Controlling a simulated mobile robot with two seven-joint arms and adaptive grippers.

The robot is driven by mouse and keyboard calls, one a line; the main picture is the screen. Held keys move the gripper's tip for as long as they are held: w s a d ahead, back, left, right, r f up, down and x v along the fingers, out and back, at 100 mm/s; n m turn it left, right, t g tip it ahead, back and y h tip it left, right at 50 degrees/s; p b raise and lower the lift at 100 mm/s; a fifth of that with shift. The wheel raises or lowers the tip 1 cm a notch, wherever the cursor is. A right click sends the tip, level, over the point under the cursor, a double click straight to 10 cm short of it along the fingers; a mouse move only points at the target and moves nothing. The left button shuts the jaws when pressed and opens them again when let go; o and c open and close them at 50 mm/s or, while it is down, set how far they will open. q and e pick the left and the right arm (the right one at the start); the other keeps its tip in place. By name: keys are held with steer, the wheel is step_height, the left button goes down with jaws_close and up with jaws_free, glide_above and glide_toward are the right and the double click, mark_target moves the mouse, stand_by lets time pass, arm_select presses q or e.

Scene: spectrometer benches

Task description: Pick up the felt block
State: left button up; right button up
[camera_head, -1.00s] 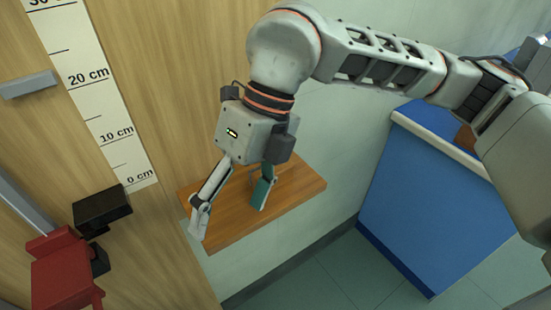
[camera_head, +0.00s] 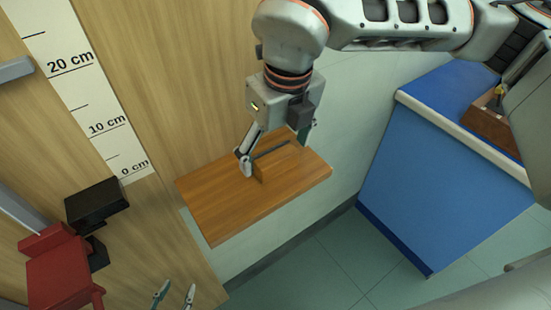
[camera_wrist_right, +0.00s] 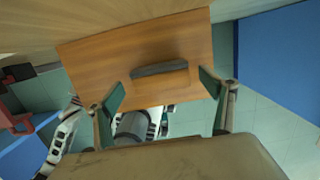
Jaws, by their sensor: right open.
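The felt block (camera_head: 271,152) is a dark grey bar on the wooden shelf (camera_head: 215,222), partly hidden by my right gripper in the head view. It shows in full in the right wrist view (camera_wrist_right: 160,68), lying flat ahead of the fingertips. My right gripper (camera_head: 276,150) is open over the shelf, with one finger on each side of the block's line. Both fingers show spread in the right wrist view (camera_wrist_right: 162,90), with nothing gripped. My left gripper (camera_head: 175,294) shows only its two parted fingertips at the bottom edge, with nothing between them.
A wood panel with a centimetre scale (camera_head: 95,105) stands at left. A red object (camera_head: 60,275) and a black box (camera_head: 96,203) are at lower left. A blue bench (camera_head: 430,190) with a wooden box (camera_head: 492,125) is at right. The shelf's front part is bare.

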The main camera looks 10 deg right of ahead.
steer(key=shift+w+f, duration=0.15)
steer(key=shift+f, duration=0.7)
steer(key=shift+c, duration=0.4)
steer(key=c, duration=1.2)
steer(key=shift+r, duration=0.1)
